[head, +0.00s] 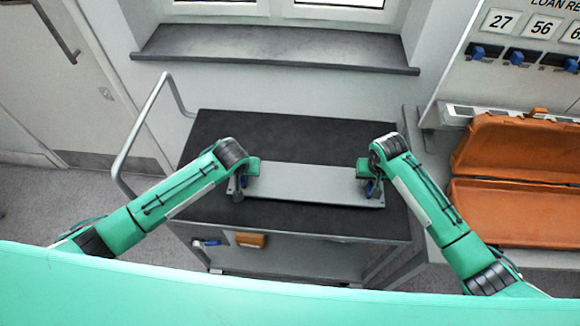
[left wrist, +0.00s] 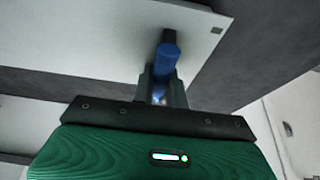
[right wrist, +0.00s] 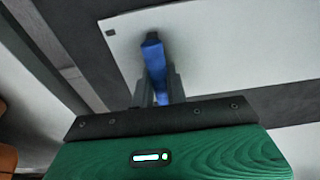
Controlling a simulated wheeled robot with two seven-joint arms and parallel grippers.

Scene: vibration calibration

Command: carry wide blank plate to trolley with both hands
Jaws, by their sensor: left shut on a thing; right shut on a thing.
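The wide blank plate (head: 305,183), a flat light-grey rectangle, lies level over the dark top of the trolley (head: 300,128). I cannot tell whether it touches the top or hangs just above it. My left gripper (head: 240,187) is shut at the plate's left end, and my right gripper (head: 371,187) is shut at its right end. In the left wrist view the plate (left wrist: 90,35) shows with a blue piece between the fingers (left wrist: 165,75). The right wrist view shows the plate (right wrist: 235,50) and fingers (right wrist: 156,80) likewise.
The trolley has a pale push handle (head: 140,135) on the left. A blue-handled item (head: 207,243) and an orange-brown block (head: 250,240) are on its lower level. An open orange case (head: 515,205) lies at the right. A window sill (head: 275,48) runs behind the trolley.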

